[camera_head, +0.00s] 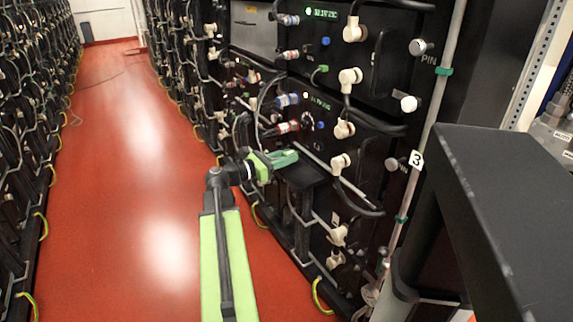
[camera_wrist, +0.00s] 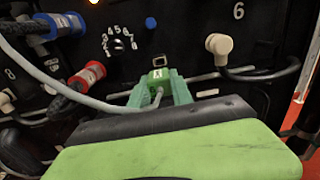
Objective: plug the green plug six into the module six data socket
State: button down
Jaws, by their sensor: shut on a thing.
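My gripper (camera_wrist: 158,90) is shut on a small green plug with a white label (camera_wrist: 161,73) in the wrist view. A grey cable (camera_wrist: 70,93) runs from the plug to the left. A small dark socket with a pale rim (camera_wrist: 158,60) lies just beyond the plug on the black module front marked 6 (camera_wrist: 238,11). The plug's front end is close to this socket; I cannot tell whether they touch. In the head view my gripper (camera_head: 284,158) reaches right to the rack; the plug cannot be made out there.
Left of the socket are a blue connector (camera_wrist: 66,23), a red connector (camera_wrist: 90,74) and a numbered dial (camera_wrist: 117,46). A white elbow connector (camera_wrist: 218,44) with a black cable sits right. A black ledge (camera_head: 303,174) is beside my gripper. The red aisle floor (camera_head: 130,150) is clear.

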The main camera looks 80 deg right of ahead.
jog(key=shift+x, duration=2.9)
jog(key=shift+x, duration=1.45)
jog(key=c, duration=1.1)
grip_release()
jog(key=shift+o, duration=0.2)
jog(key=v, duration=1.7)
jog(key=shift+w, duration=0.15)
jog(key=shift+a, duration=0.15)
